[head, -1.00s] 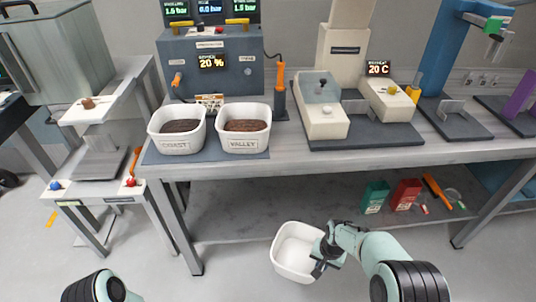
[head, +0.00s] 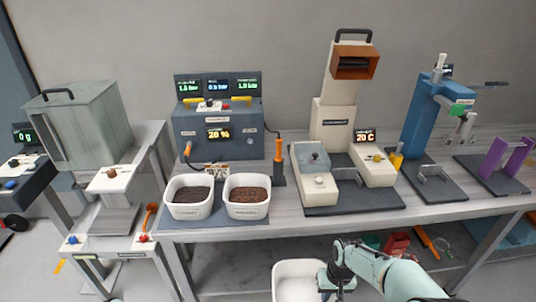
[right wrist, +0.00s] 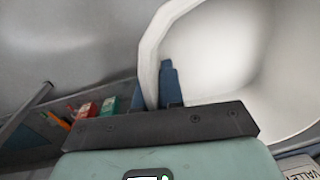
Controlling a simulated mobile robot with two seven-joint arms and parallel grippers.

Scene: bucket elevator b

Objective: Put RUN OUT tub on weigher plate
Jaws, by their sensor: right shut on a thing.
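A white, empty tub (head: 290,283) hangs in front of the bench at the bottom of the head view, cut off by the frame edge. No label on it shows. My right gripper (head: 335,278) is shut on its right-hand rim. In the right wrist view the blue fingers (right wrist: 160,85) pinch the wall of the white tub (right wrist: 215,45), whose inside is bare. At the far left is a dark unit (head: 28,180) beside a screen (head: 25,133) reading 0 g; I cannot tell for sure that it is the weigher plate. My left gripper is out of view.
Tubs labelled COAST (head: 188,211) and VALLEY (head: 247,210), holding dark brown contents, stand at the bench's (head: 300,228) front left. A grey hopper (head: 85,125) on a stand is left of the bench. Cream and blue machines fill the bench's right. Red boxes (head: 397,243) lie on the lower shelf.

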